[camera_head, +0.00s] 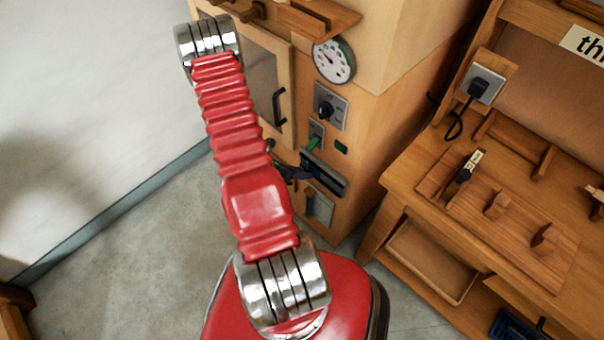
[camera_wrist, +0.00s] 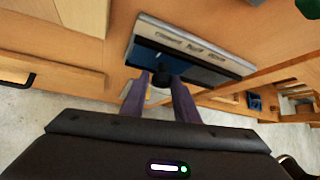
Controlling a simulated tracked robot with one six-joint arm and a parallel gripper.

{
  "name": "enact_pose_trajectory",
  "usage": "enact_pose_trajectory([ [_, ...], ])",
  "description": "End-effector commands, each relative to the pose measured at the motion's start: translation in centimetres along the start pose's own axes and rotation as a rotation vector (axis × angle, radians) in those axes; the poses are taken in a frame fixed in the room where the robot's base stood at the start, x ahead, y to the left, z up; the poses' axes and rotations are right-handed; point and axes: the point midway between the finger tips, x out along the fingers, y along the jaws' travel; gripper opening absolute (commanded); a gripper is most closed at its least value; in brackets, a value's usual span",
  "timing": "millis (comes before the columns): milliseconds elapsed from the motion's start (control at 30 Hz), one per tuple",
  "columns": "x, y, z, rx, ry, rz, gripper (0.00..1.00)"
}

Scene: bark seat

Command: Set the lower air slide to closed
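The slide is a pale metal plate with a dark and blue slot, set on the wooden cabinet front. In the wrist view the plate (camera_wrist: 195,47) runs across the top middle, with small markings too blurred to read. Its black knob (camera_wrist: 161,80) sits between the fingertips of my gripper (camera_wrist: 163,88). The two fingers are apart, one on each side of the knob; I cannot tell whether they press on it. In the head view the slide (camera_head: 325,174) is partly hidden by my gripper (camera_head: 291,173), which shows small beside my red arm.
Below is a grey plate (camera_head: 321,206) with a blue part. A cabinet door with a black handle (camera_head: 279,106) stands left, a wooden bench (camera_head: 410,177) right.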

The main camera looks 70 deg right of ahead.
Motion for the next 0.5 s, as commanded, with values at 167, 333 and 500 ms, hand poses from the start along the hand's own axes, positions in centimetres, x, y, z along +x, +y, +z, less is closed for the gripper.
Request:
enact_pose_trajectory([
  [167,-0.15,0.50,0.29,0.002,-0.005,0.010,0.37],
  [333,-0.10,0.31,0.22,0.002,-0.004,0.006,0.43],
  [500,-0.13,0.21,0.18,0.002,-0.003,0.004,0.43],
])
